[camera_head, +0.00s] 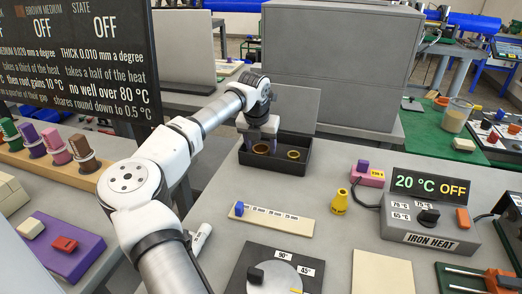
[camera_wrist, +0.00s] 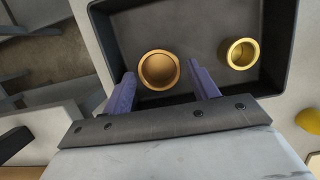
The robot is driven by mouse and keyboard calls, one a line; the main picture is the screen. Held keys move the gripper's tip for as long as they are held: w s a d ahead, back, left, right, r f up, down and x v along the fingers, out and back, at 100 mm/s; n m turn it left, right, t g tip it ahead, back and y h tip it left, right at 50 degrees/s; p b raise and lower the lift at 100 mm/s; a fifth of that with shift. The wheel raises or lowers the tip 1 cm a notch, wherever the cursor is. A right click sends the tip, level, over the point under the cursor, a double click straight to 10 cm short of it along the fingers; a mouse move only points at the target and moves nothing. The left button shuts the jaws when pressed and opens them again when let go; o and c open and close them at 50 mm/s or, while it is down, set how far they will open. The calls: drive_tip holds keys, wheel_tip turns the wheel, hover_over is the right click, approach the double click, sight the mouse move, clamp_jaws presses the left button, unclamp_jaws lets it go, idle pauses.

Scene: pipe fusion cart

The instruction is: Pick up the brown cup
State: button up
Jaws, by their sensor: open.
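The brown cup (camera_wrist: 159,70) stands in a dark open tray (camera_wrist: 186,15), seen from above in the wrist view. In the head view the brown cup (camera_head: 261,149) shows partly below my gripper. My gripper (camera_wrist: 163,84) is open, with one purple finger on each side of the brown cup and gaps on both sides. I cannot tell how far down the fingers reach. In the head view my gripper (camera_head: 261,133) is over the left part of the tray (camera_head: 276,163).
A smaller yellow-gold cup (camera_wrist: 241,54) stands in the tray to the right of the brown cup; it also shows in the head view (camera_head: 293,154). The tray walls are close by. A grey panel (camera_head: 292,108) stands behind the tray. A yellow cone-like piece (camera_head: 340,201) stands on the bench.

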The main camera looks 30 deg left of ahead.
drive_tip(key=shift+x, duration=0.8)
drive_tip(key=c, duration=0.8)
drive_tip(key=shift+r, duration=0.2)
wheel_tip(320, 180, up, 20)
drive_tip(key=shift+f+b, duration=0.15)
drive_tip(key=shift+b, duration=0.45)
